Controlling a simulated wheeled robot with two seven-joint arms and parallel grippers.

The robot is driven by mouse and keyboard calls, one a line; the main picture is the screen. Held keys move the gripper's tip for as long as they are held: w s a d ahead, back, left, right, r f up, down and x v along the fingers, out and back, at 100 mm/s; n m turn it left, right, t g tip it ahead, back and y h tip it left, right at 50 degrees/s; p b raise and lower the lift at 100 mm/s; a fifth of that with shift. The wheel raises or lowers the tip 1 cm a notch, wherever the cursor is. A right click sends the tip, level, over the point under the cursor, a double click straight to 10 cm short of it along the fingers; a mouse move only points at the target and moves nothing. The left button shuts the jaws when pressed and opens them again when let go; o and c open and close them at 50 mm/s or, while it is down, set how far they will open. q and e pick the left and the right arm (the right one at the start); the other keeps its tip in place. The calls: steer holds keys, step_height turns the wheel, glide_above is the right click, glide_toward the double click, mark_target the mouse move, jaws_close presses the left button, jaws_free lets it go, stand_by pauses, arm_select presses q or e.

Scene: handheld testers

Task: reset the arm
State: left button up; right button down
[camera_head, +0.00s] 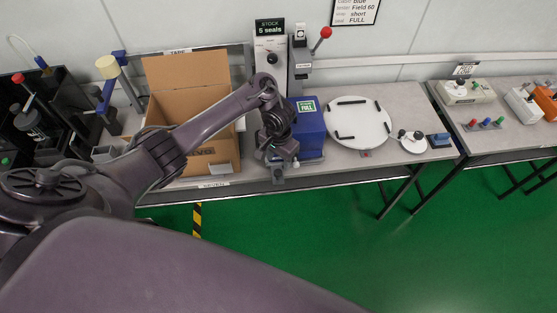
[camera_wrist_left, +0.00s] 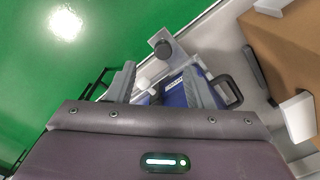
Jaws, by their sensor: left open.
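My left gripper (camera_head: 279,163) hangs at the end of my left arm over the bench's front edge, just left of a blue box (camera_head: 312,138) with a green label. In the left wrist view its two fingers (camera_wrist_left: 160,85) stand apart with a gap between them. A blue body with a dark handle (camera_wrist_left: 178,94) shows beyond and between the fingers; I cannot tell whether they touch it. Nothing is seen held. My right gripper is not in view.
An open cardboard box (camera_head: 190,75) stands left of the gripper, and a stock dispenser (camera_head: 270,50) behind it. A white round plate (camera_head: 358,125) lies to the right. A second bench (camera_head: 490,140) stands farther right. Green floor (camera_head: 300,225) in front is clear.

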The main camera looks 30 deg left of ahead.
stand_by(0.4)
arm_select(q)
steer(key=s+d+r+m+t+h, duration=0.1)
steer(key=s+d+m+t, duration=0.25)
steer(key=d, duration=0.95)
steer(key=s+a+r+n, duration=0.2)
steer(key=s+a+r, duration=0.2)
steer(key=s+r, duration=0.35)
steer(key=s+a+r+n, duration=0.2)
steer(key=s+a+r, duration=0.35)
steer(key=s, duration=0.25)
step_height(320, 180, down, 32)
steer(key=s+g+b, duration=0.1)
steer(key=b, duration=0.4)
steer(key=s+a+f+b, duration=0.1)
steer(key=s+f+b, duration=0.1)
steer(key=s+f, duration=0.8)
steer(key=s+a+f+g+y+b, duration=0.1)
steer(key=s+a+f+b, duration=0.1)
steer(key=s+f, duration=0.8)
step_height(320, 180, down, 6)
steer(key=shift+s+r+m, duration=0.2)
steer(key=shift+s+m, duration=0.15)
